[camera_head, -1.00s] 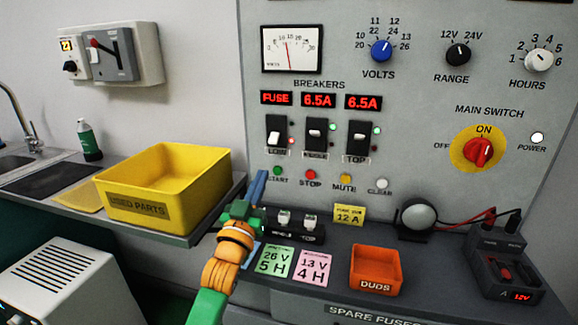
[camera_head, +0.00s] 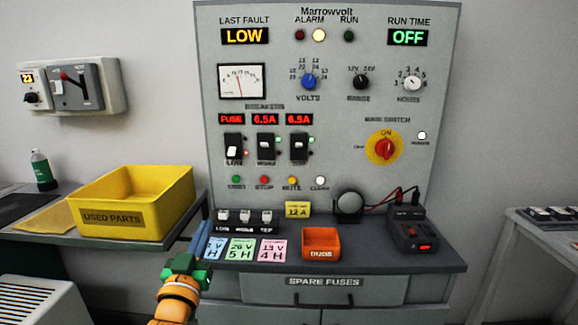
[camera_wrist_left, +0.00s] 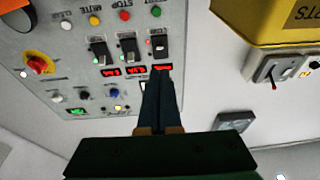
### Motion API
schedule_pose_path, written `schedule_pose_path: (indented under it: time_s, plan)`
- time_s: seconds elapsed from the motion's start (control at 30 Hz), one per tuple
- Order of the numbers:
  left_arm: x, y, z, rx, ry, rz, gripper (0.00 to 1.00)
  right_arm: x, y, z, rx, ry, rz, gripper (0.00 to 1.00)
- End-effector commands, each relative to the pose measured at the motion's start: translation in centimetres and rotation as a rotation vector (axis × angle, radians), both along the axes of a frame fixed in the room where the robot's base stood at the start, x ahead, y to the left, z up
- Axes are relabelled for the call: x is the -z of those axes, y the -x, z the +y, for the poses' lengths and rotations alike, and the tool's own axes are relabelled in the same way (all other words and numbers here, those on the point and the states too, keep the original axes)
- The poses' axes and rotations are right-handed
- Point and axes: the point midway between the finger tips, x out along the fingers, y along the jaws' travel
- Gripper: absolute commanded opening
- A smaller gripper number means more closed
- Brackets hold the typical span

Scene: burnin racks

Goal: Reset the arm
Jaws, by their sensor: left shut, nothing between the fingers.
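My left arm comes in from the bottom left of the head view, with orange links and a green wrist. My left gripper (camera_head: 206,230) has blue fingers, shut and empty, beside the left end of the bench (camera_head: 370,253), next to the note cards. In the left wrist view the gripper's fingers (camera_wrist_left: 160,82) lie together, with nothing between them. Beyond them the panel (camera_wrist_left: 75,85) appears upside down, so the fingertips overlap its breaker area in the picture. I cannot tell their distance from it. My right gripper is in neither view.
A yellow USED PARTS bin (camera_head: 135,203) stands left of the gripper. An orange DUDS box (camera_head: 321,245), a fuse holder block (camera_head: 243,228) and a tester (camera_head: 413,232) sit on the bench. Another table (camera_head: 545,235) is at the right.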

Motion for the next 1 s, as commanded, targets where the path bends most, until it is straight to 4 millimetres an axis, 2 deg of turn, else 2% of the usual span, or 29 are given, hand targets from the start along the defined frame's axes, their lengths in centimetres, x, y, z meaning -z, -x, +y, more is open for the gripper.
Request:
schedule_pose_path:
  time_s: [0.17,0.27,0.47,0.6,0.7,0.8,1.0]
  plan:
    - [4.1,1.2,-0.1,-0.008,-0.01,0.133,0.0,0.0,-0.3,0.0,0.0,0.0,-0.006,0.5]
    - [7.2,2.5,-0.1,-0.014,-0.02,0.238,0.0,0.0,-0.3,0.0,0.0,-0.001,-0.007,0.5]
    - [15.2,7.5,-0.3,-0.018,-0.05,0.531,0.0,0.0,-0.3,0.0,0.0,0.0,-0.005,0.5]
    - [20.5,12.9,-0.6,-0.009,-0.075,0.764,0.0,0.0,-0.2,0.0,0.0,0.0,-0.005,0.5]
    - [23.6,17.3,-0.8,0.003,-0.095,0.928,0.0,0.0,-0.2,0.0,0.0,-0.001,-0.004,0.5]
    - [25.9,21.7,-1.0,0.019,-0.114,1.08,0.0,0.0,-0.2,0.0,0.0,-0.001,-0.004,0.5]
    - [28.4,30.0,-1.3,0.058,-0.149,1.344,0.0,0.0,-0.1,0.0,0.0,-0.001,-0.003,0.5]
